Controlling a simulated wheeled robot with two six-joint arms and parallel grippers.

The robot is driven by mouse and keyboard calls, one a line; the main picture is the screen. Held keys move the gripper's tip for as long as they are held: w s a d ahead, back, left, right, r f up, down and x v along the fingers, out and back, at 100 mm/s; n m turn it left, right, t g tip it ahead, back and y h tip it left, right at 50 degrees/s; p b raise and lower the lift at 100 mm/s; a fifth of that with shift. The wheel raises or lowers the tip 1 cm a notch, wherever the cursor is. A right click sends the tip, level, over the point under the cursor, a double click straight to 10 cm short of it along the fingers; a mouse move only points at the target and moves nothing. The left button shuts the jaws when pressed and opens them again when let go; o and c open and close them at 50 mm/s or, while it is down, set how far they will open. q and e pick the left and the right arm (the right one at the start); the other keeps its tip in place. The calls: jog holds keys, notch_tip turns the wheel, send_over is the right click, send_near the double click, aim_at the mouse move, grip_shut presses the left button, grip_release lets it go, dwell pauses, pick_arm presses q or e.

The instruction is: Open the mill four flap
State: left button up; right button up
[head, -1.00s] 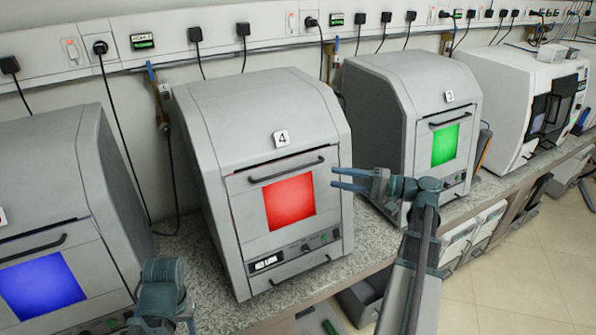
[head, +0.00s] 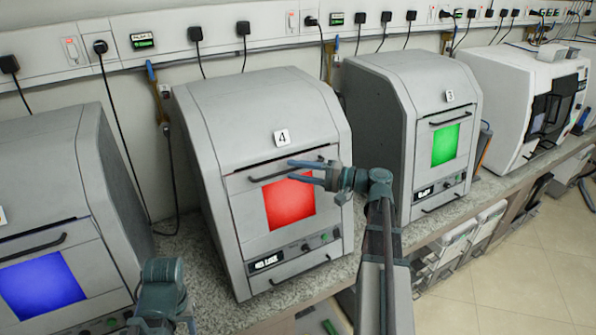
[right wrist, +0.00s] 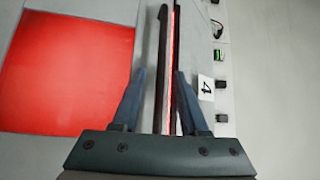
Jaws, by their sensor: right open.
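Mill four (head: 205,150) is a grey box with a white label 4 (head: 282,138). Its front flap (head: 243,215) has a glowing red window (head: 285,206) and looks shut. A dark bar handle (head: 265,177) runs along the flap's top. My right gripper (head: 292,170) is open at the handle, coming from the right. In the right wrist view, the handle (right wrist: 163,60) lies between its two spread fingers, which do not clearly touch it. The gripper hides part of the handle in the head view. My left arm shows at the lower left; its jaw state is unclear.
A mill with a blue window (head: 43,286) stands at the left, and mill three with a green window (head: 445,145) at the right. A white machine (head: 500,90) is farther right. The stone-like counter (head: 180,262) has narrow gaps between mills. Cables hang behind.

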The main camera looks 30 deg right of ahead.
grip_shut()
dwell(1.4)
